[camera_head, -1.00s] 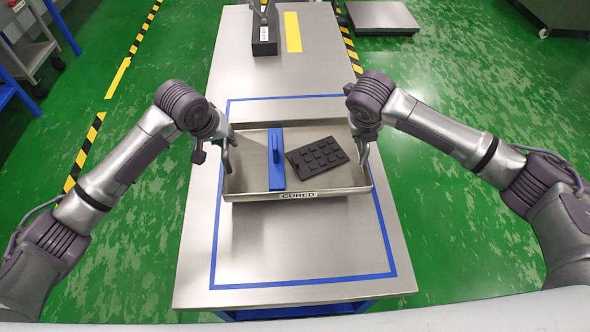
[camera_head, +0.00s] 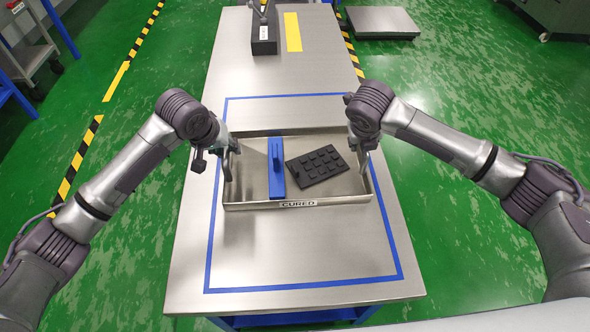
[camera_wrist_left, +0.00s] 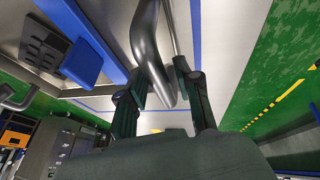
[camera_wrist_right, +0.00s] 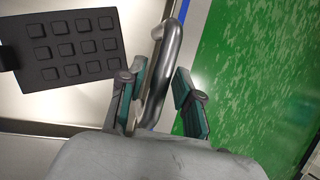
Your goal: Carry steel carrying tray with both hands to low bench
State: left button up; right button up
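The steel carrying tray (camera_head: 345,200) with a "CURED" label lies inside the blue taped outline on the steel bench. It holds a blue block with an upright handle (camera_head: 277,185) and a dark pad with raised squares (camera_head: 318,165). My left gripper (camera_wrist_left: 160,75) is at the tray's left end, its fingers apart on either side of the bar handle (camera_wrist_left: 146,30). My right gripper (camera_wrist_right: 160,82) is at the right end, its fingers apart with the other bar handle (camera_wrist_right: 165,60) between them. Both appear not closed on the handles; any touching is unclear.
The steel bench (camera_head: 290,255) is clear in front of the tray. A black block (camera_head: 264,45) and a yellow strip (camera_head: 292,32) are at its far end. A low steel platform (camera_head: 382,22) stands on the green floor behind right. A cart stands back left.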

pick_arm(q)
jog(key=shift+r, duration=0.1)
pick_arm(e)
jog(key=shift+r, duration=0.3)
pick_arm(q)
jog(key=v, duration=1.2)
pick_arm(e)
jog(key=v, duration=1.1)
jog(key=shift+s+r, duration=0.15)
jog(key=shift+r, duration=0.1)
jog(key=shift+a, duration=0.1)
